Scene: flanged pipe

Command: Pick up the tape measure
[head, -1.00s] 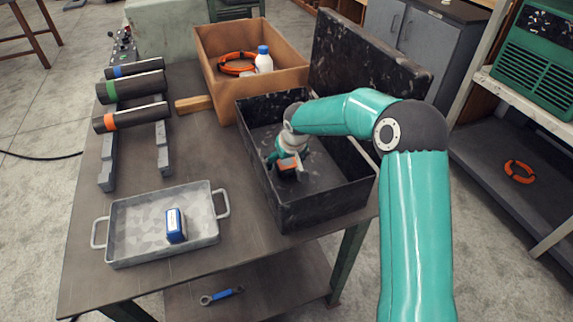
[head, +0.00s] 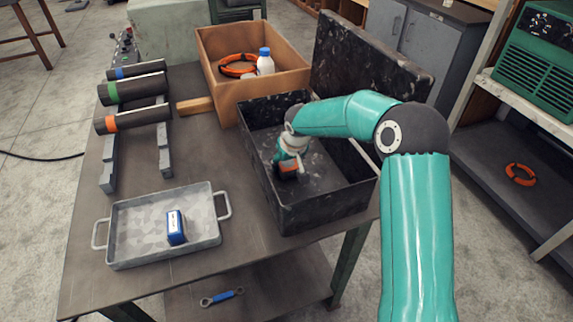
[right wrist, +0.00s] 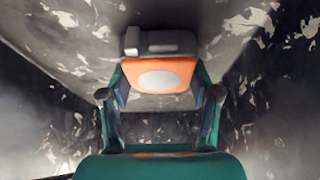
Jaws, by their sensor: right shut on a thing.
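The tape measure (head: 288,168), orange with dark and grey parts, is low inside the open black toolbox (head: 322,209). My right gripper (head: 286,161) reaches down into the toolbox and is shut on it. In the right wrist view, the fingers of my right gripper (right wrist: 160,87) press on both sides of the orange tape measure (right wrist: 160,72), whose face has a pale oval. I cannot tell whether it touches the toolbox floor. My left gripper is not in view.
The toolbox lid (head: 371,67) stands open at the back right. A wooden crate (head: 227,108) with an orange ring and a white bottle is behind. A metal tray (head: 135,249) with a blue block (head: 175,228) is at the front left. Dark pipes (head: 134,90) lie on supports.

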